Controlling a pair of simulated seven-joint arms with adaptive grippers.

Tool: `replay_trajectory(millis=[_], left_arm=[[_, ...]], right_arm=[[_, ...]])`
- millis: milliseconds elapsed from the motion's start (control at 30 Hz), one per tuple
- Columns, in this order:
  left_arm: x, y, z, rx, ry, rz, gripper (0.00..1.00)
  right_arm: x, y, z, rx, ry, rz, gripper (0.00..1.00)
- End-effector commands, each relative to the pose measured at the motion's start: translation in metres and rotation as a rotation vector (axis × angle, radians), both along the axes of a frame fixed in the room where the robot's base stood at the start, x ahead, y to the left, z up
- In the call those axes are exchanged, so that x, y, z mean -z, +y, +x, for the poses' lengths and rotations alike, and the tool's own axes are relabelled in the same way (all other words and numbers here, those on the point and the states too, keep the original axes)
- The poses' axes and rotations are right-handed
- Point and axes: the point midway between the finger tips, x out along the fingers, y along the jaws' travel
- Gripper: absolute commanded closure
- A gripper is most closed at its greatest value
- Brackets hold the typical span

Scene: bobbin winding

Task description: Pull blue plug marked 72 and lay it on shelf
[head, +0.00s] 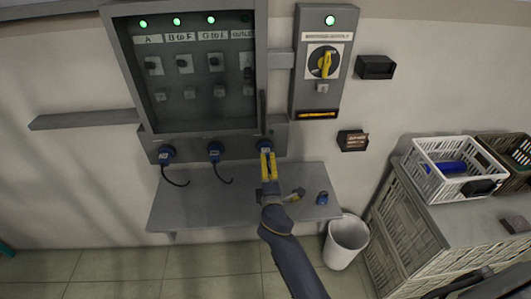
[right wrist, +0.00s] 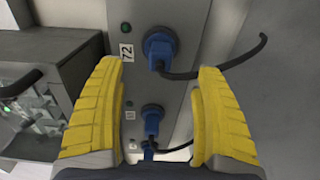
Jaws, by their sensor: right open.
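The blue plug marked 72 (right wrist: 160,47) sits in its socket, with a black cord curving away and a "72" label (right wrist: 126,53) beside it. In the head view it appears to be the rightmost plug (head: 264,147) under the grey cabinet. My right gripper (head: 267,163) is in front of it, with yellow fingers open. In the right wrist view the fingers (right wrist: 160,70) stand apart, on either side of the plug's line, and hold nothing. The grey shelf (head: 185,205) runs below the plugs. My left gripper is not in view.
A small blue object (head: 322,198) sits at the shelf's right end. A white bin (head: 345,242) stands below right. The shelf's left part is clear.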

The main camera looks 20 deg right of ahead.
Motion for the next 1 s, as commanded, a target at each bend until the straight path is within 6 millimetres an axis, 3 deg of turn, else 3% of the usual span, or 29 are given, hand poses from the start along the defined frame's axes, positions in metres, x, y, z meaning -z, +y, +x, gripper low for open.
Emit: replay_trajectory(millis=[267,1000], left_arm=[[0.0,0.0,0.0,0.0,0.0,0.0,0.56],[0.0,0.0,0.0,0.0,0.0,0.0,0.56]], right_arm=[[0.0,-0.002,0.007,0.0,0.0,0.0,0.29],[0.0,-0.016,0.079,0.001,0.001,0.001,0.29]])
